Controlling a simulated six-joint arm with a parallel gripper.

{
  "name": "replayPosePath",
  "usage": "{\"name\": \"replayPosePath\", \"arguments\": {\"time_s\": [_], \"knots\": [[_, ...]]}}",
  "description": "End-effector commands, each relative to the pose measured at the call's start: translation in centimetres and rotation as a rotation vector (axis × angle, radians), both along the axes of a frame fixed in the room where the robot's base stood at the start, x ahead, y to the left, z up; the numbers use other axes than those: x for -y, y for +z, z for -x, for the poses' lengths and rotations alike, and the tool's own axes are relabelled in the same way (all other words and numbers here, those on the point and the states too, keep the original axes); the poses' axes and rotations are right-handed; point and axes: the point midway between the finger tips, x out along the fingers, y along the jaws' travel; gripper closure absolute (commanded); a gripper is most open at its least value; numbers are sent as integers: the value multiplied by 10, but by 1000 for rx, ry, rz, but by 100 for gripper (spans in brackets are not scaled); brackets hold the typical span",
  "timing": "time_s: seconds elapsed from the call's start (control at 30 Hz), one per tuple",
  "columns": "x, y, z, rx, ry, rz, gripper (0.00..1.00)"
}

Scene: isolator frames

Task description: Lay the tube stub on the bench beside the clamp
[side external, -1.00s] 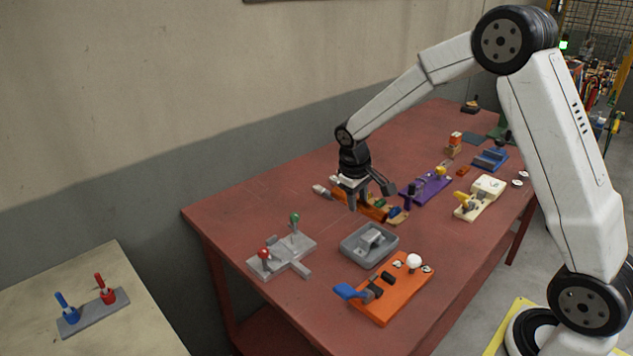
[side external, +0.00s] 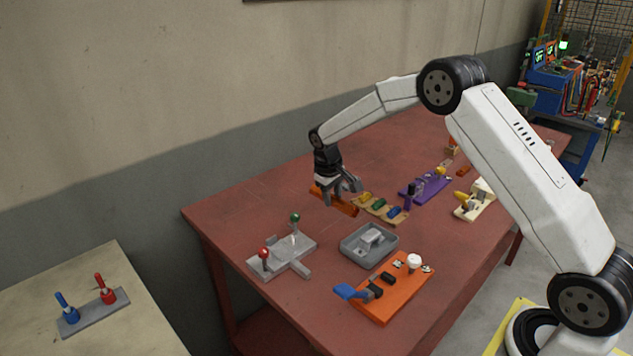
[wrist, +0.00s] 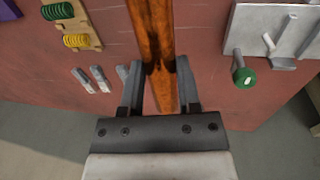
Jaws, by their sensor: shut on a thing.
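My gripper (side external: 334,198) points down over the far left part of the red bench. It is shut on a long orange-brown bar (side external: 345,207), which seems to be the tube stub. In the wrist view the bar (wrist: 152,30) runs between the two fingers (wrist: 160,88) and away toward the top edge. I cannot tell how far it is above the bench. A grey fixture with red and green knobs (side external: 283,254) stands nearer the camera; its green knob (wrist: 243,77) shows at right in the wrist view. I cannot tell which fixture is the clamp.
A wooden rack with yellow, green and blue coils (side external: 368,208) lies right of the bar. A grey tray (side external: 352,250), an orange board with a blue lever (side external: 391,300) and a purple fixture (side external: 431,184) stand around. Two small grey pieces (wrist: 96,79) lie left of my fingers. Bare bench lies between.

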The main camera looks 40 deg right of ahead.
Motion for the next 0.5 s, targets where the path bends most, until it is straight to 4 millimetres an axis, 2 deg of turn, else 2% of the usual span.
{"name": "replayPosePath", "arguments": {"time_s": [0.2,0.5], "knots": [[3,-23,-18,-2,0,0,100],[6,-47,-38,0,-1,0,100]]}}
